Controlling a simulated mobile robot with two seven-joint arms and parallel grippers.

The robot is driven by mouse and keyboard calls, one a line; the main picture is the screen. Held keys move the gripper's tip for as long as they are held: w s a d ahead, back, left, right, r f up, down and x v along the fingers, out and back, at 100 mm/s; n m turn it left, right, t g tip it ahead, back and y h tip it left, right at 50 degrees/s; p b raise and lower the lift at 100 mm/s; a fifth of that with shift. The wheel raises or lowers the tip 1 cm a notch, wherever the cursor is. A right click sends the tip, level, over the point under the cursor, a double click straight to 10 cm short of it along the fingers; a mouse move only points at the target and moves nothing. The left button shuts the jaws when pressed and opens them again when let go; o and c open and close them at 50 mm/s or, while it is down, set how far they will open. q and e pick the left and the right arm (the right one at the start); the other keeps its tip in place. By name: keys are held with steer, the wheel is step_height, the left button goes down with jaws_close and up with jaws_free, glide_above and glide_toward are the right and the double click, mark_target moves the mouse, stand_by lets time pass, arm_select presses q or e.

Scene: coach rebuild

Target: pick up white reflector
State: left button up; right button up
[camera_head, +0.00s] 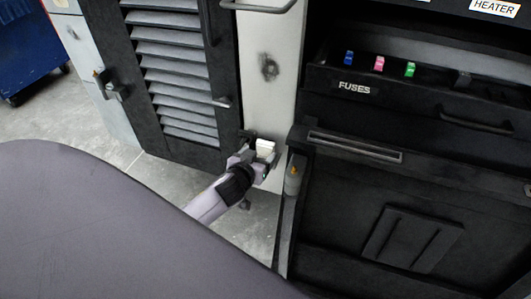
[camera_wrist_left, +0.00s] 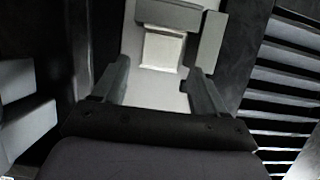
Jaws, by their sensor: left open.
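The white reflector (camera_head: 265,147) is a small pale block on the light panel between the louvred door and the fuse cabinet. In the left wrist view the reflector (camera_wrist_left: 162,49) is a pale square ahead of the fingers, with a grey piece above it. My left gripper (camera_head: 259,161) is right at the reflector in the head view and partly covers its lower side. In the left wrist view the gripper (camera_wrist_left: 160,76) is open, its fingers apart on either side below the reflector; I cannot tell whether they touch it. My right gripper is not in view.
The dark louvred door (camera_head: 180,75) is left of the panel (camera_head: 268,90). The fuse drawer (camera_head: 425,95), with several coloured fuses, is on the right. A handle (camera_head: 258,9) sticks out above. A blue cart (camera_head: 30,45) stands at the far left on grey floor.

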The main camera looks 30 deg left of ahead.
mark_target(264, 148)
arm_select(q)
steer(key=shift+b+x, duration=0.3)
steer(key=shift+x, duration=1.6)
steer(key=shift+a+r, duration=0.1)
steer(key=c, duration=0.8)
steer(key=shift+c, duration=0.2)
steer(key=shift+r, duration=0.2)
